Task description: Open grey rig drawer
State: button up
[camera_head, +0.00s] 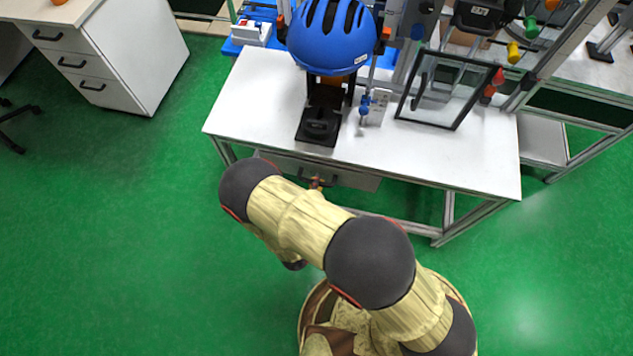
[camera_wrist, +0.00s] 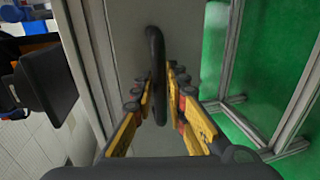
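The grey rig drawer (camera_head: 352,179) sits under the front edge of the white rig table, and its front looks flush, with no opening visible. Its grey front also fills the middle of the wrist view (camera_wrist: 188,30). The black bar handle (camera_wrist: 156,60) runs up and down in the wrist view. My gripper (camera_wrist: 157,84) is at the handle, with one yellow finger on each side of the bar. The fingers are apart, with small gaps to the bar; contact is not clear. In the head view my gripper (camera_head: 318,184) is mostly hidden by my arm.
The white table (camera_head: 450,160) carries a blue helmet (camera_head: 331,38) on a black stand and a dark-framed clear panel (camera_head: 450,90). The table's metal legs (camera_head: 448,212) stand right of the drawer. A white drawer cabinet (camera_head: 110,60) is at upper left. Green floor (camera_head: 120,240) is clear at left.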

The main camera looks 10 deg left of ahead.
grip_shut()
dwell(0.4)
jog(key=shift+s, duration=0.15)
